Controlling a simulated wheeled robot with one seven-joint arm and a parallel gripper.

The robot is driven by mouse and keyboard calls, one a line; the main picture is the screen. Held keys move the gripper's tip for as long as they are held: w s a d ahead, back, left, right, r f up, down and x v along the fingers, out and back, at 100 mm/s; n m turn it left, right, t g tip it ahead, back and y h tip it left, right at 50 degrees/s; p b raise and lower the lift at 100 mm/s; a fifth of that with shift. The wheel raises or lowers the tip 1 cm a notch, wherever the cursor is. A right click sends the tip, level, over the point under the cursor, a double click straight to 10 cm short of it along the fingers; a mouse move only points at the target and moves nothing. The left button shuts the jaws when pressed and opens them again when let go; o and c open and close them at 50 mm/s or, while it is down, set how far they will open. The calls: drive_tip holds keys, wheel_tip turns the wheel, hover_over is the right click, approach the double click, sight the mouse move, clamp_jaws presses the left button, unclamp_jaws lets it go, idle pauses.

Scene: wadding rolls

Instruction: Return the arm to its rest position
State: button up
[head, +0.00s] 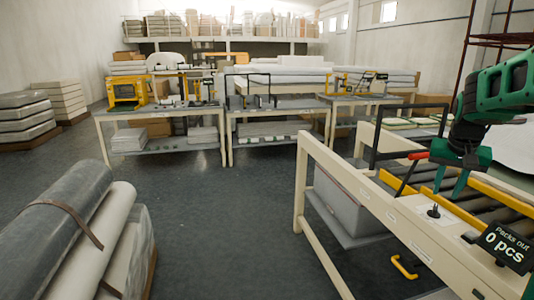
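My arm (500,92), green and dark, reaches in from the right edge of the head view. My gripper (450,182) hangs at its end, pointing down over the near side of the workbench on the right. Its two green fingers stand apart, and I see nothing held between them. The upper part of the arm is cut off by the picture edge.
The cream workbench (343,180) has rollers, yellow rails, a black frame and a "Packs out 0 pcs" sign (508,247). Wrapped rolls (60,235) lie at the lower left. Equipment tables (160,112) stand behind. The dark floor (220,220) between is clear.

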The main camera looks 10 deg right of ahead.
drive_tip(key=s+a+f+g+y, duration=0.1)
drive_tip(key=s+a+f, duration=0.2)
drive_tip(key=s, duration=0.6)
drive_tip(key=s+a+f+n+g+y, duration=0.1)
drive_tip(key=s+a+f, duration=0.2)
drive_tip(key=s+a, duration=0.4)
drive_tip(key=s+a+f+g+y, duration=0.1)
drive_tip(key=s+a+f, duration=0.2)
drive_tip(key=s, duration=1)
drive_tip(key=shift+a+n, duration=0.3)
drive_tip(key=shift+a, duration=0.75)
